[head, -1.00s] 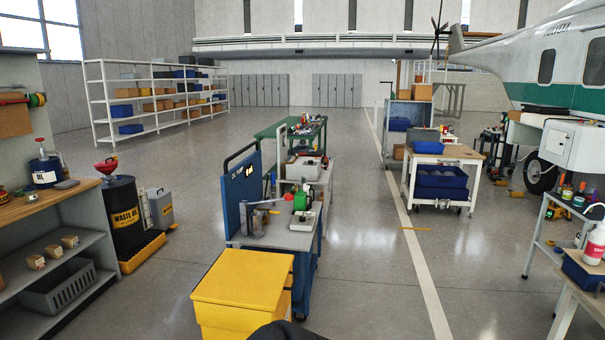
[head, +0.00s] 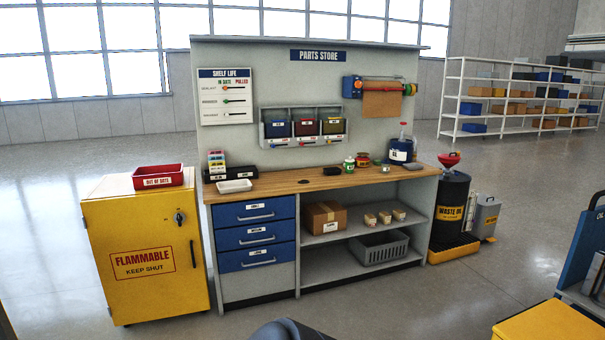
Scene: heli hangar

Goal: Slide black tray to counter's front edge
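The counter (head: 285,187) of the parts store has a wooden top above blue drawers and open shelves. A long, low black item that looks like the black tray (head: 240,173) sits at the back left of the counter, by the back panel. A stack of small coloured boxes (head: 216,160) stands at its left end; I cannot tell whether they are in it. A small white tray (head: 235,186) lies in front of it, nearer the front edge. Neither gripper is in view; only a dark rounded part of me shows at the bottom middle.
A yellow flammables cabinet (head: 150,268) with a red bin (head: 158,177) on top stands left of the counter. A waste oil drum (head: 449,205) stands beyond. The floor in front is clear.

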